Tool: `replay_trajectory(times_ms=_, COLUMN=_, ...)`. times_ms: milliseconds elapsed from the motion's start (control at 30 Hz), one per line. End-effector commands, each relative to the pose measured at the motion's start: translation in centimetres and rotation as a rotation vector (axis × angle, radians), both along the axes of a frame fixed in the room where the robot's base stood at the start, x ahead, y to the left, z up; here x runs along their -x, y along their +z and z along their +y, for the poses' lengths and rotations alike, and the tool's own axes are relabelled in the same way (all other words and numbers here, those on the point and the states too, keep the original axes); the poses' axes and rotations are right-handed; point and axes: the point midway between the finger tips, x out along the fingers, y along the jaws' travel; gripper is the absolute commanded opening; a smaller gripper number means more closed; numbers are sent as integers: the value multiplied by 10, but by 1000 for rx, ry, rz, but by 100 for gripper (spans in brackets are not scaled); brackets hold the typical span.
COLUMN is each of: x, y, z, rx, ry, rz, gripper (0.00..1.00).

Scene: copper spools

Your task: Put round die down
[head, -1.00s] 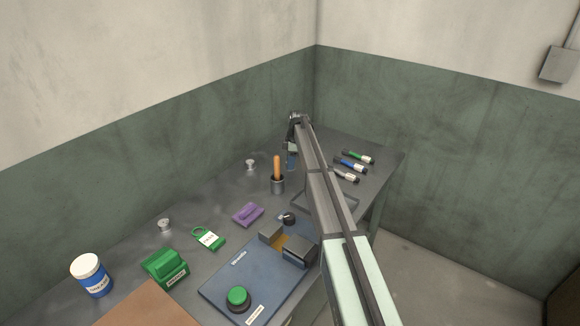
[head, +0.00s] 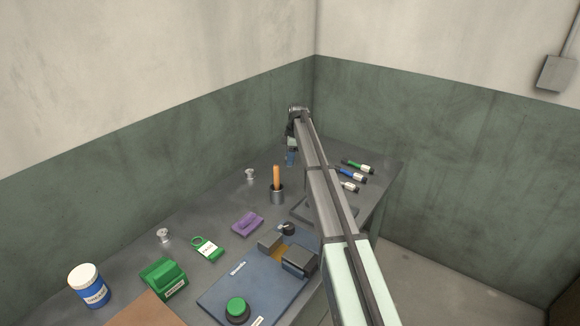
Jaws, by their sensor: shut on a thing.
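My gripper (head: 290,157) hangs pointing down over the far part of the grey bench, beyond the cup with the orange-handled tool. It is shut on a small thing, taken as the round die. Only a bluish patch shows at the fingertips, too small to make out its shape. I cannot tell whether it touches the bench. Three marker-like pieces with green, blue and white parts (head: 352,174) lie to the right of my arm. The arm partly hides the nearest one and a dark tray (head: 312,212).
The cup (head: 277,195) stands left of my arm. A blue fixture board (head: 222,296) with a green button, a purple block (head: 247,223), a green tag (head: 208,249), a green block (head: 164,279) and a jar (head: 90,287) sit nearer. Two small spools (head: 250,174) stand leftward.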

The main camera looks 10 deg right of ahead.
Motion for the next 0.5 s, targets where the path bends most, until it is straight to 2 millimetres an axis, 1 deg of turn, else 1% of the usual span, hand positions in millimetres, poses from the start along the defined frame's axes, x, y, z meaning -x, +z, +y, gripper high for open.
replay_trajectory(times_ms=33, x=-1, y=9, z=0, rx=0, ry=0, rz=-3, gripper=0)
replay_trajectory(times_ms=100, x=-1, y=17, z=0, rx=0, ry=0, rz=-2, gripper=0)
replay_trajectory(times_ms=200, x=0, y=26, z=0, rx=0, ry=0, rz=0, gripper=0)
replay_trajectory(times_ms=333, x=0, y=31, z=2, rx=0, ry=1, rz=0, gripper=0)
replay_trajectory(times_ms=433, x=0, y=32, z=13, rx=0, ry=12, rz=-1, gripper=0)
replay_trajectory(times_ms=500, x=0, y=32, z=28, rx=-1, ry=28, rz=0, gripper=0)
